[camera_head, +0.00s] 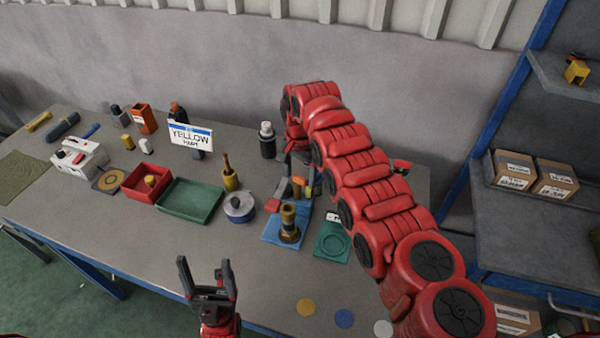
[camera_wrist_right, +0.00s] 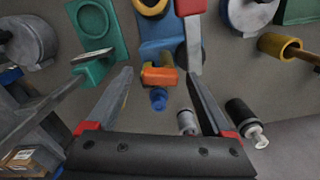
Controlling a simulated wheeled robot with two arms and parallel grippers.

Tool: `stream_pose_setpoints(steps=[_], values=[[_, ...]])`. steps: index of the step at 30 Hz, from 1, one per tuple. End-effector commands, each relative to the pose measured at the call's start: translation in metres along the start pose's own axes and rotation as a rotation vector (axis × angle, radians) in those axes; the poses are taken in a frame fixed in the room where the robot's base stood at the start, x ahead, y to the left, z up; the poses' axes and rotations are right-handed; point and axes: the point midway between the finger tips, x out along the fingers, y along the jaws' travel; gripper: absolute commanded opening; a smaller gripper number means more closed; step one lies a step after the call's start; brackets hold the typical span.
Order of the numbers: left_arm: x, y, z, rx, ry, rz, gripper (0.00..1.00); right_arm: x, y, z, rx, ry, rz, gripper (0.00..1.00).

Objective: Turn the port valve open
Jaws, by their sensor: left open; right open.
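A brass-coloured fitting (camera_head: 289,222) stands upright on a blue pad (camera_head: 271,233) at the right part of the table. Behind it are small orange and yellow pieces (camera_head: 297,187); I cannot tell for sure which part is the port valve. My right gripper points down over these pieces, largely hidden by my arm in the head view. In the right wrist view, my right gripper (camera_wrist_right: 160,74) is open, with an orange piece (camera_wrist_right: 160,77) and a blue knob (camera_wrist_right: 158,99) showing between its fingers; contact is unclear. My left gripper (camera_head: 205,278) is open and empty near the table's front edge.
A green pad (camera_head: 333,241) lies right of the blue pad. A dark canister (camera_head: 267,145) stands behind. The front-left table is clear.

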Motion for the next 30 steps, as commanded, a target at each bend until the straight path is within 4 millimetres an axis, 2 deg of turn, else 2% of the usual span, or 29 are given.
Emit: stream_pose_setpoints(steps=[5,19,22,27,30], values=[[0.000,0.000,0.000,0.000,0.000,0.000,0.77,0.000,0.000,0.000,-0.001,0.000,0.000,0.85],[0.000,0.000,0.000,0.000,0.000,0.000,0.77,0.000,0.000,0.000,-0.001,0.000,-0.001,0.00],[-0.005,0.000,0.001,0.000,0.000,0.000,0.77,0.002,-0.001,0.000,-0.010,0.001,-0.001,0.00],[-0.026,0.001,0.004,0.000,0.000,0.000,0.77,0.006,-0.001,-0.002,-0.091,0.003,-0.003,0.00],[-0.029,0.002,0.005,0.000,0.000,0.000,0.77,0.003,-0.001,-0.002,-0.123,0.002,-0.002,0.00]])
